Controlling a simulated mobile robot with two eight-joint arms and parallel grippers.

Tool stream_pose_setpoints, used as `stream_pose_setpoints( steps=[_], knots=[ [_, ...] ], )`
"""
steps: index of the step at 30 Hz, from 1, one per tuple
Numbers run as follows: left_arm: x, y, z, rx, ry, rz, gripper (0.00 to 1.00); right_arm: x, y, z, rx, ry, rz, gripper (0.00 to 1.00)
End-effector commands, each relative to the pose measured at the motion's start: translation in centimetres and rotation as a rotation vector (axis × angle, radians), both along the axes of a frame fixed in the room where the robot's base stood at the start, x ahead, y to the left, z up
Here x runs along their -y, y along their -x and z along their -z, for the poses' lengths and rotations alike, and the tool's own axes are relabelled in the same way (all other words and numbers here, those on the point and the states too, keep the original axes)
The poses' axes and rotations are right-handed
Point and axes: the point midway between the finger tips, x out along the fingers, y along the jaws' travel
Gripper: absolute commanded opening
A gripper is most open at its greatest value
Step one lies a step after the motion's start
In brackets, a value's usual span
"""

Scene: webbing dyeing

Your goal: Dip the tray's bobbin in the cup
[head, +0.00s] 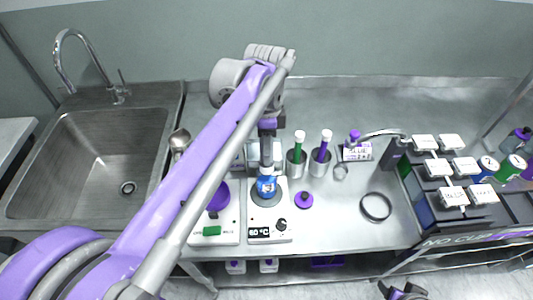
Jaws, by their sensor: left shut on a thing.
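My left gripper (266,170) points down over the right-hand hot plate (269,232), whose display reads 60 °C. It is shut on a small blue-and-white thing (266,186), which may be the bobbin. This thing is over the dark round top of the plate; I cannot tell whether it touches anything. Two metal cups, one with a green-handled tool (297,160) and one with a purple-handled tool (320,164), stand just right of the gripper. I cannot make out the tray; my arm hides part of the counter. A dark shape at the bottom edge may be my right gripper (403,291).
A purple knobbed lid (304,200) and a black ring (376,207) lie on the counter. A rack of white labelled blocks (453,195) is at right. A sink (90,165) is at left.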

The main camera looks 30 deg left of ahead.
Motion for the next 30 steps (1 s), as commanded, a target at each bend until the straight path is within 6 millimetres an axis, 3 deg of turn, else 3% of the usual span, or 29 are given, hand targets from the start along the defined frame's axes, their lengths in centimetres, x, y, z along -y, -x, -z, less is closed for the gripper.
stream_pose_setpoints(
  steps=[15, 30],
  knots=[
    [-0.3, -0.6, -4.3, 0.002, 0.0, 0.0, 0.0, 0.0, -1.2, -3.6, 0.023, 0.0, 0.0, 0.61],
    [-0.3, -0.5, -4.4, 0.0, 0.0, 0.0, 0.0, 0.0, -1.2, -3.6, 0.023, 0.0, 0.0, 0.61]
  ],
)
